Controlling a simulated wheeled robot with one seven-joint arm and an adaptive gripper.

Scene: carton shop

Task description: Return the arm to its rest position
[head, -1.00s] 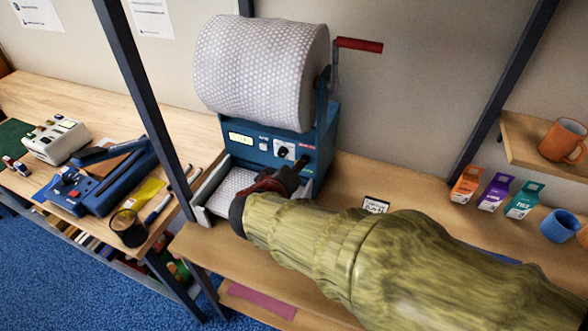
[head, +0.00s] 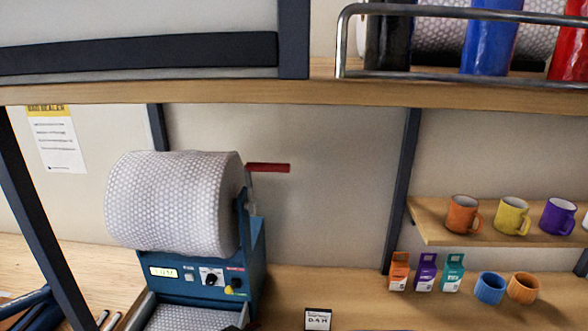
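My arm and gripper do not show in the head view now, so whether the gripper is open or shut is hidden. The blue dispenser (head: 180,287) stands on the bench at the lower left with a large bubble-wrap roll (head: 170,205) on top. Its front has a lit display, a black knob and a yellow knob. A sheet of bubble wrap (head: 190,318) lies at its front, cut off by the picture's bottom edge.
A shelf board (head: 300,94) spans the top, with a metal rail (head: 345,40). Orange, yellow and purple mugs stand on a small shelf (head: 500,225) at right.

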